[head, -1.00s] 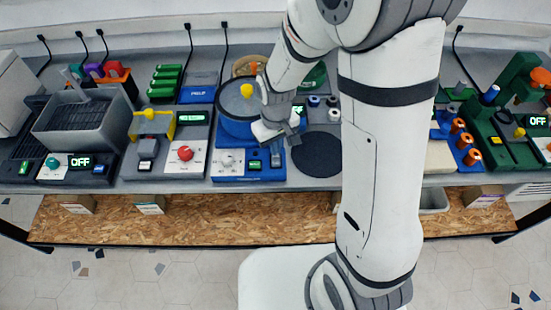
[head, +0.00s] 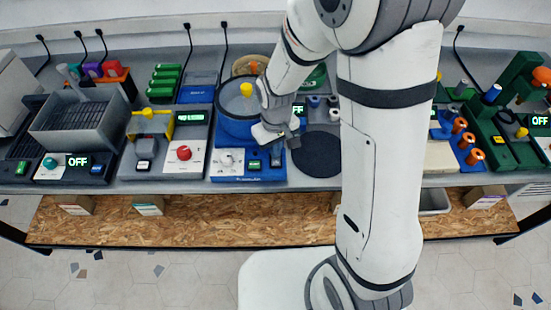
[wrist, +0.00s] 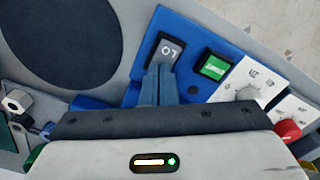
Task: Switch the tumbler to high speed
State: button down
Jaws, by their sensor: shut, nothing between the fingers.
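The tumbler is a blue machine with a round tub (head: 236,128), a yellow-knobbed lid and a front panel (head: 234,177). Its dark speed switch (wrist: 168,50) is a rocker in the wrist view, with the letters LO on its visible part. My gripper (wrist: 158,68) is shut and empty. Its fingertips overlap the near end of the switch in the wrist view, hiding that part; I cannot tell if they touch. In the head view my gripper (head: 276,147) is over the right side of the tumbler's panel. A green-lit display (head: 298,110) is partly hidden behind my arm.
Beside the switch is a green button (wrist: 214,67), then a pale dial (wrist: 247,92). A neighbouring machine has a red knob (head: 184,153). A round dark pad (head: 318,155) lies right of the tumbler, with small bottles behind it.

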jog(key=shift+r, duration=0.1)
notch_tip(320, 180, up, 7)
jog(key=p, duration=0.5)
dwell(0.7)
jog(key=s+d+r+m+t, duration=0.1)
jog(key=s+d+r+m, duration=0.1)
jog(key=s+d+r, duration=0.4)
jog(key=s+d+r+m+t, duration=0.2)
jog(key=s+d+r, duration=0.4)
jog(key=r, duration=0.4)
jog(key=shift+s+r+m+b, duration=0.35)
jog(key=shift+s+m+b, duration=0.1)
jog(key=shift+m, duration=0.35)
